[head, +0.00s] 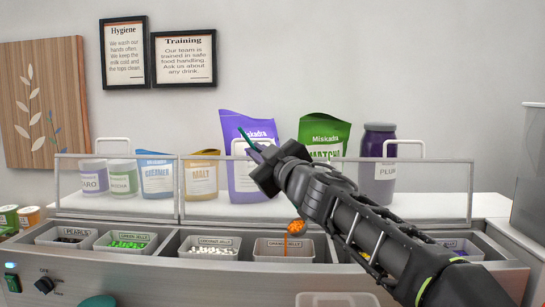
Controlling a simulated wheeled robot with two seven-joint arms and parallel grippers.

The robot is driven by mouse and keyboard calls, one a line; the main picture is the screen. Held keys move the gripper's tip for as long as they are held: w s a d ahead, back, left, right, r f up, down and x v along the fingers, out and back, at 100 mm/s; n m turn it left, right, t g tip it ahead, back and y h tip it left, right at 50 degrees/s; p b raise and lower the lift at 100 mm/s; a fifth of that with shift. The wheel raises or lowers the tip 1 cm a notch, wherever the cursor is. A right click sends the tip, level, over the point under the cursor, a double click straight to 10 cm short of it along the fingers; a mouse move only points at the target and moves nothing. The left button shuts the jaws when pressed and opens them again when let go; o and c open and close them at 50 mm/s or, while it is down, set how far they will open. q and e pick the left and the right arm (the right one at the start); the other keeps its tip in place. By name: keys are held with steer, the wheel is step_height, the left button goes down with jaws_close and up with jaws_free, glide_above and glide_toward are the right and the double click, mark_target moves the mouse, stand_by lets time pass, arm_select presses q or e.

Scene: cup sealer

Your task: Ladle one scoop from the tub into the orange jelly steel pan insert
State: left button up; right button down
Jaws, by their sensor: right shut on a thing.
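My right gripper (264,168) is raised in front of the clear guard, shut on a thin dark-green handle (248,140) whose tip sticks out at upper left. The rest of what it holds is hidden behind the gripper and arm. The orange jelly pan insert (263,254) sits in the counter row below the gripper, its inside mostly pale. An orange clump (296,228) shows just above its back edge, beside my forearm, and a thin orange streak runs down inside the pan. I cannot tell which container is the tub. My left gripper is not in view.
Pans of pearls (72,238), green jelly (128,243) and coconut jelly (208,248) stand to the left; another pan (462,248) is at right. Clear guard panels (120,214) stand behind the row, with pouches and jars beyond. A pale container (336,299) is at the bottom edge.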

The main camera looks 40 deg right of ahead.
steer(key=w+a+f+n+g+y+b, duration=0.1)
steer(key=w+a+f+n+b, duration=0.1)
steer(key=a+f+n+b, duration=0.7)
steer(key=shift+w+a+f+n, duration=0.4)
steer(key=shift+a+f, duration=1.15)
steer(key=shift+f, duration=0.8)
